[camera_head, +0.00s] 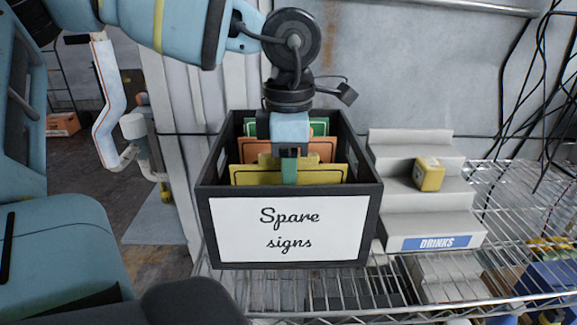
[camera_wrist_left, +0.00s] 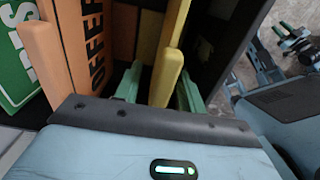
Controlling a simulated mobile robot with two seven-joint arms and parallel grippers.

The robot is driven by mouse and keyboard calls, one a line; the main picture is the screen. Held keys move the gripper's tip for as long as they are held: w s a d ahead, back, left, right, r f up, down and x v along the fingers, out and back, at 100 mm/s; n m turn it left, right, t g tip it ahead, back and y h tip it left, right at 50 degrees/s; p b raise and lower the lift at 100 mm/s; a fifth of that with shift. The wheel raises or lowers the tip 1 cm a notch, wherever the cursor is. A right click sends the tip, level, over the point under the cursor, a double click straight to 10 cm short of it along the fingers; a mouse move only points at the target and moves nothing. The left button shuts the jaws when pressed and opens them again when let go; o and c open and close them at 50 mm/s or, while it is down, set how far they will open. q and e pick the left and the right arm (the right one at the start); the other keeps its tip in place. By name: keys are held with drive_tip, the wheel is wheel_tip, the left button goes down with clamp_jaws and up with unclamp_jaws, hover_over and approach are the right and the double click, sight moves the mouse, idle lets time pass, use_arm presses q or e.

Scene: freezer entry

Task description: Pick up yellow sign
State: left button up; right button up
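The yellow sign (camera_head: 325,174) stands upright at the front of a dark box (camera_head: 202,188) labelled "Spare signs". Behind it in the box are an orange sign (camera_head: 325,149) and a green sign (camera_head: 320,127). My left gripper (camera_head: 289,168) points down into the box from above, at the middle of the yellow sign. In the left wrist view my gripper (camera_wrist_left: 157,90) is open, with one green finger on each side of the yellow sign (camera_wrist_left: 174,62). A gap shows between the sign and the finger on the orange sign's side. My right gripper is not in view.
The box stands on a wire shelf (camera_head: 285,290). Right of it is a grey stepped stand (camera_head: 400,192) with a "DRINKS" label and a small yellow cube (camera_head: 428,174). A metal wall is close behind, and dark cables hang at the right.

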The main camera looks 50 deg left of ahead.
use_arm(q)
clamp_jaws()
drive_tip(key=shift+r, duration=0.1)
idle(0.4)
